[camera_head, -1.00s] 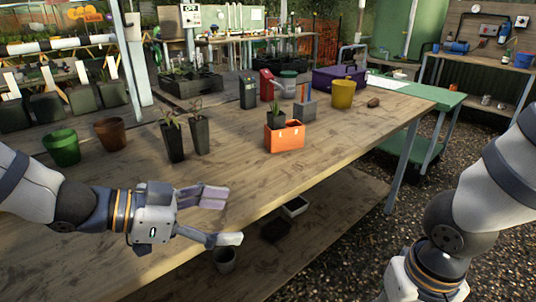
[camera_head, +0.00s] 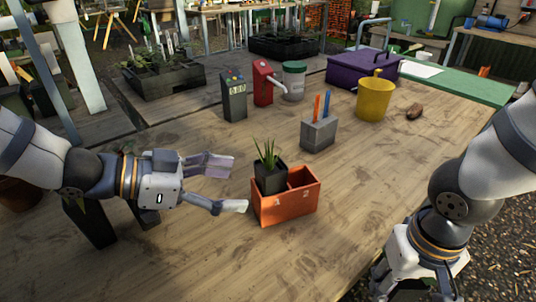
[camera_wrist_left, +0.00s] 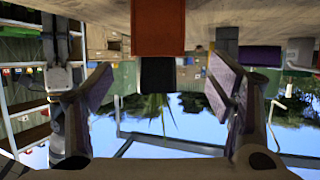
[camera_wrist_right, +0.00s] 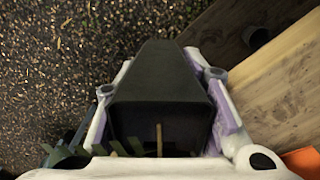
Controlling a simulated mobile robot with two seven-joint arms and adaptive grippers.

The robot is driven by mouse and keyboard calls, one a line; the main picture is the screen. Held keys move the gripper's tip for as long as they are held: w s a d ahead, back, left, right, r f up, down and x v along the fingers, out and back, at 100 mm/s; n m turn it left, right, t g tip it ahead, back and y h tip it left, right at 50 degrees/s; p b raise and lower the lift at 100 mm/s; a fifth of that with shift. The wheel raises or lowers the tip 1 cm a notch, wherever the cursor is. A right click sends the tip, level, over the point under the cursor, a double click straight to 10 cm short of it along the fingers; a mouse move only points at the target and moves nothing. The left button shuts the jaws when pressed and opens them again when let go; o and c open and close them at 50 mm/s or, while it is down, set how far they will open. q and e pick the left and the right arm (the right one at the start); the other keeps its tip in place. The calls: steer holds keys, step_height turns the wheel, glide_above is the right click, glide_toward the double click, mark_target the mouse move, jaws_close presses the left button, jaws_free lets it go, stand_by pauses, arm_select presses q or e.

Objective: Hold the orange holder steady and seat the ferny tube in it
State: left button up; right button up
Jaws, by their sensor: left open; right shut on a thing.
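The orange holder (camera_head: 287,206) stands on the table with two numbered compartments. A black tube with a spiky plant (camera_head: 268,172) sits in compartment 1; compartment 2 looks empty. My left gripper (camera_head: 228,186) is open just left of the holder, apart from it. In the left wrist view the holder (camera_wrist_left: 158,27) and its tube (camera_wrist_left: 157,74) appear upside down ahead, between the open fingers. My right gripper (camera_wrist_right: 162,62) is shut on a dark square tube (camera_wrist_right: 160,88). Green fronds (camera_wrist_right: 88,148) show at its mouth, partly cut off. In the head view that tube is mostly hidden.
Two dark tubes (camera_head: 95,222) stand partly hidden under my left arm. A grey block with coloured sticks (camera_head: 319,133), a yellow pot (camera_head: 374,99) and a purple crate (camera_head: 362,70) stand behind the holder. The table right and front of the holder is clear.

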mark_target(256, 189)
arm_select(q)
steer(key=x, duration=0.3)
steer(key=b+x, duration=0.1)
steer(key=x, duration=0.1)
steer(key=shift+s+d+f, duration=0.1)
steer(key=shift+s+f, duration=0.05)
steer(key=shift+s, duration=0.1)
arm_select(e)
steer(key=f, duration=0.1)
steer(key=s+f, duration=0.1)
steer(key=shift+f+g, duration=0.3)
steer(key=shift+f, duration=0.05)
arm_select(q)
steer(key=x, duration=0.4)
steer(key=b+x, duration=0.1)
steer(key=x, duration=0.1)
steer(key=shift+w+d+r, duration=0.1)
steer(key=shift+w+r, duration=0.05)
steer(key=shift+r, duration=0.1)
arm_select(e)
steer(key=shift+f, duration=0.7)
arm_select(q)
steer(key=shift+w+d, duration=0.15)
steer(key=shift+d, duration=0.15)
steer(key=c, duration=1.2)
